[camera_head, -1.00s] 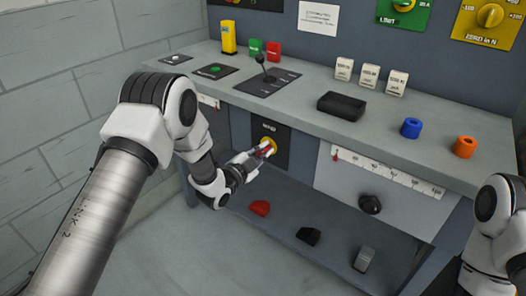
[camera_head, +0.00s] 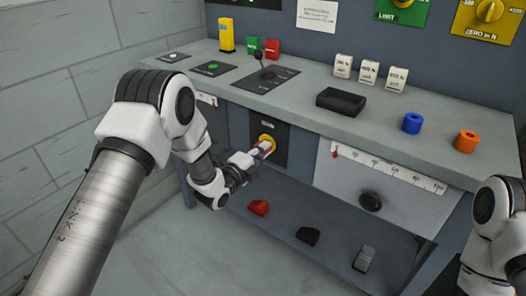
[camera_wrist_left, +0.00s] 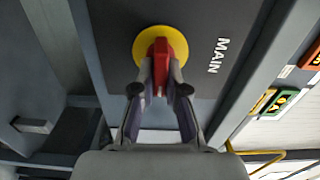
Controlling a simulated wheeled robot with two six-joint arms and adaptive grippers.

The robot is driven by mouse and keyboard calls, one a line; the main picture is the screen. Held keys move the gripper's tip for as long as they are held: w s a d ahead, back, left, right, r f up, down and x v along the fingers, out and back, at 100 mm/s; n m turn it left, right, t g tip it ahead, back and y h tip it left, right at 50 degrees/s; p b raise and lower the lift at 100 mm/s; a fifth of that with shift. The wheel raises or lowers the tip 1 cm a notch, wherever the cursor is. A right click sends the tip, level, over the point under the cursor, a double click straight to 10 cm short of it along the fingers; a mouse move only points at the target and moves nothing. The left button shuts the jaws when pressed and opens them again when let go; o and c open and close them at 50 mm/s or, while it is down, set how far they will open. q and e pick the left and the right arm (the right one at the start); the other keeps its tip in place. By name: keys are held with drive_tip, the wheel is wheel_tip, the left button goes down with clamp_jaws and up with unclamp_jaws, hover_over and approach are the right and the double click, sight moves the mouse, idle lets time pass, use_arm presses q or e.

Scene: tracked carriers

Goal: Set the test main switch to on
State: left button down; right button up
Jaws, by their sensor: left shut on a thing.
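The main switch is a red handle (camera_wrist_left: 160,66) on a round yellow disc (camera_wrist_left: 146,42), set in a dark panel (camera_wrist_left: 203,20) marked MAIN. In the head view the yellow disc (camera_head: 266,141) shows on the dark panel below the bench top. My left gripper (camera_wrist_left: 160,88) is shut on the red handle, with a finger on either side of it. The left gripper also shows in the head view (camera_head: 258,152), in front of the switch and partly covering it. My right arm shows at the right edge, but its gripper is out of view.
The bench top (camera_head: 300,108) overhangs the switch panel. It bears a black tray (camera_head: 340,101), a black lever (camera_head: 265,70), a blue ring (camera_head: 413,123) and an orange ring (camera_head: 467,141). A lower shelf holds a red piece (camera_head: 259,208) and dark pieces.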

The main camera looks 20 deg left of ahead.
idle(0.3)
use_arm(q)
drive_tip(key=c, duration=1.2)
unclamp_jaws()
drive_tip(key=v, duration=1.2)
